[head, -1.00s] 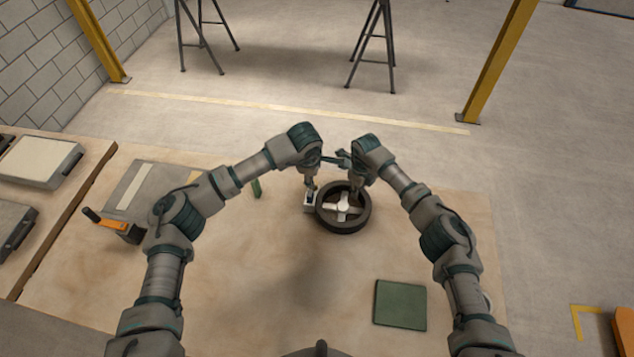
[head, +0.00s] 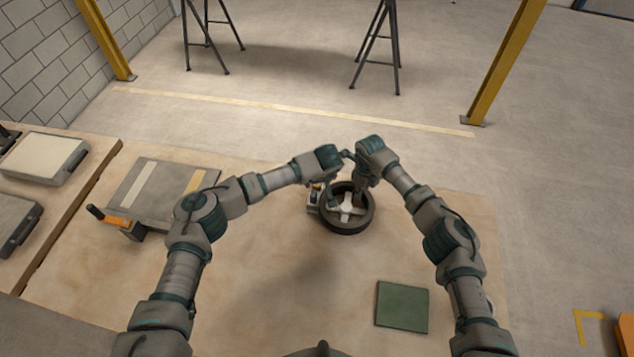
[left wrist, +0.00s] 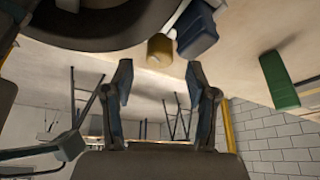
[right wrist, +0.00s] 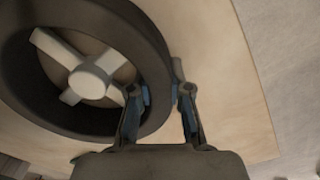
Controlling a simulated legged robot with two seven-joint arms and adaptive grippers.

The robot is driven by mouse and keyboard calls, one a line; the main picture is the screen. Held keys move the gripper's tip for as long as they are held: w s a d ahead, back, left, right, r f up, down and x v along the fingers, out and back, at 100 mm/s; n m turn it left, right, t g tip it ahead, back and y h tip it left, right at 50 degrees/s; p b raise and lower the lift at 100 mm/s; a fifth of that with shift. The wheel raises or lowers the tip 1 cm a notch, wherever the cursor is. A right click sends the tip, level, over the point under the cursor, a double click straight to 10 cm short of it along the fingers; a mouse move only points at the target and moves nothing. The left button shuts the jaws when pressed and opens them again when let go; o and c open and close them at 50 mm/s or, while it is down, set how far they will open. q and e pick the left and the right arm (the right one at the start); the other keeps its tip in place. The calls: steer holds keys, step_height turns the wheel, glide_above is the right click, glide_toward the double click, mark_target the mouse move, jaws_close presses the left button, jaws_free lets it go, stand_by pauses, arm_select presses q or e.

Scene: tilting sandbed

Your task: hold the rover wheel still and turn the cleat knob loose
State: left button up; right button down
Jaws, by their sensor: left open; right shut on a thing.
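The dark rover wheel (head: 370,215) with a pale cross-shaped hub lies flat on the bench. My right gripper (right wrist: 162,93) is shut on the wheel's rim; its fingers are on either side of the rim wall. A small pale cleat block stands against the wheel's left side in the head view. In the left wrist view, a brass-yellow cylinder (left wrist: 160,50), apparently the cleat knob, is beside the wheel (left wrist: 110,30), with a blue part (left wrist: 196,32) next to it. My left gripper (left wrist: 160,82) is open and empty, its fingertips apart from the knob.
A green square pad (head: 402,307) lies at the bench's front right. A grey board with pale strips (head: 150,187) and an orange-handled tool (head: 118,222) are at the left. A green block (left wrist: 278,80) shows in the left wrist view. The bench's front middle is clear.

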mark_target(317, 185)
arm_select(q)
steer(key=shift+x, duration=1.8)
steer(key=shift+c, duration=0.3)
jaws_close()
steer(key=n+y, duration=0.1)
steer(key=n, duration=0.1)
steer(key=n+g, duration=0.1)
steer(key=n, duration=0.1)
steer(key=shift+n+y, duration=0.3)
steer(key=shift+y, duration=0.1)
steer(key=shift+o, duration=0.3)
jaws_free()
